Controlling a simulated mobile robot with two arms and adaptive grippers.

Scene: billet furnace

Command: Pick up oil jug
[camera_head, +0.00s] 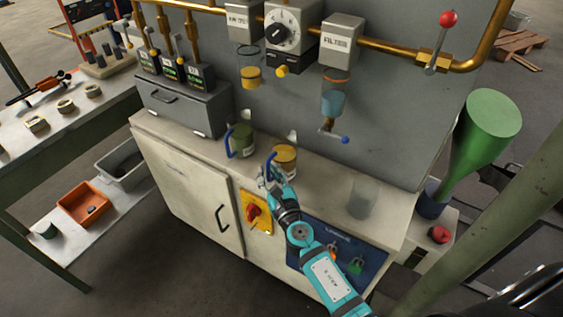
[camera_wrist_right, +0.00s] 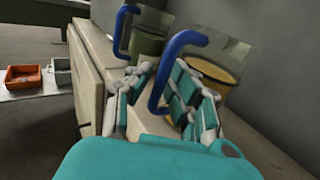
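A clear oil jug with amber oil (camera_head: 286,160) and a blue handle stands on the cabinet top; it also shows in the wrist view (camera_wrist_right: 215,75). A second jug with dark green oil (camera_head: 242,139) and a blue handle stands to its left, also in the wrist view (camera_wrist_right: 146,43). My right gripper (camera_head: 270,176) is at the amber jug's handle. In the wrist view its fingers (camera_wrist_right: 158,95) are apart, one on each side of the blue handle, with gaps visible. Contact with the handle cannot be told. My left gripper is not in view.
A clear empty-looking vessel (camera_head: 362,199) stands farther right on the cabinet top. Brass pipes and dispensers (camera_head: 335,97) hang above the cabinet (camera_head: 185,190). A green funnel-shaped thing (camera_head: 482,130) stands at right. An orange bin (camera_head: 84,204) and a grey bin (camera_head: 122,163) sit at left.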

